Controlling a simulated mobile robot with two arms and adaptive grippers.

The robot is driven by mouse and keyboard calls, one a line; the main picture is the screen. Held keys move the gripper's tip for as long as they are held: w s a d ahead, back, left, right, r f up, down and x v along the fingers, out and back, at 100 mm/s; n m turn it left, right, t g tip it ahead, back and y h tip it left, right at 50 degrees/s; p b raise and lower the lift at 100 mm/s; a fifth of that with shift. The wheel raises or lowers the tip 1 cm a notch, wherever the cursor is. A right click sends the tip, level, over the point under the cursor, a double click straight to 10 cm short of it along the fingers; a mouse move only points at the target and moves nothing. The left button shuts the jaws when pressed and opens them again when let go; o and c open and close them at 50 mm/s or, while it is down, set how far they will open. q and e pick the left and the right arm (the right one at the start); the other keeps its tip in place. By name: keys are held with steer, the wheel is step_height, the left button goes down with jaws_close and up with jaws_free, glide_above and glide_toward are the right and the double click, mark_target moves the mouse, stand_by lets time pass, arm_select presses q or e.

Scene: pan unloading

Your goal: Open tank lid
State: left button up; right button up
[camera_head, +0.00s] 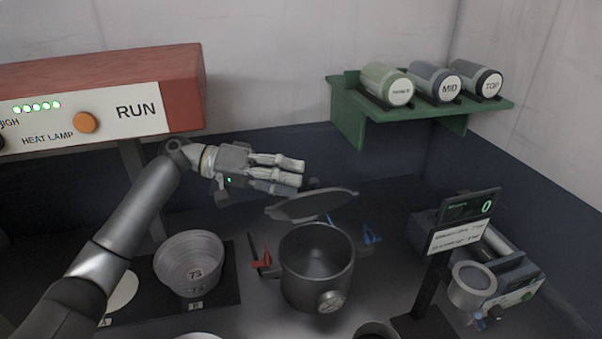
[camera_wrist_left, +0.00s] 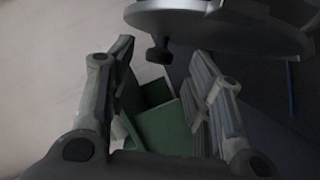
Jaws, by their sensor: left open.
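The tank (camera_head: 312,285) is a dark grey pot on the table, and its open mouth shows the inside. Its lid (camera_head: 310,206), a dark round disc, stands raised and tilted above the rim. What holds the lid up is not clear. In the left wrist view the lid (camera_wrist_left: 225,28) fills the top right, with a dark knob (camera_wrist_left: 158,55) below its edge. My left gripper (camera_head: 290,173) is just above and left of the lid in the head view. Its fingers are apart with nothing between them. My right gripper is not in view.
A red clamp handle (camera_head: 260,252) and a blue one (camera_head: 371,235) flank the tank. A metal bowl (camera_head: 190,263) stands left, and a scale display (camera_head: 470,208) right. A green shelf (camera_head: 350,112) with labelled canisters is behind. The heat lamp box (camera_head: 180,90) hangs upper left.

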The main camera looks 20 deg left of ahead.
arm_select(q)
steer(key=shift+p+x, duration=0.3)
steer(key=shift+x, duration=1.1)
steer(key=shift+c, duration=0.5)
jaws_close()
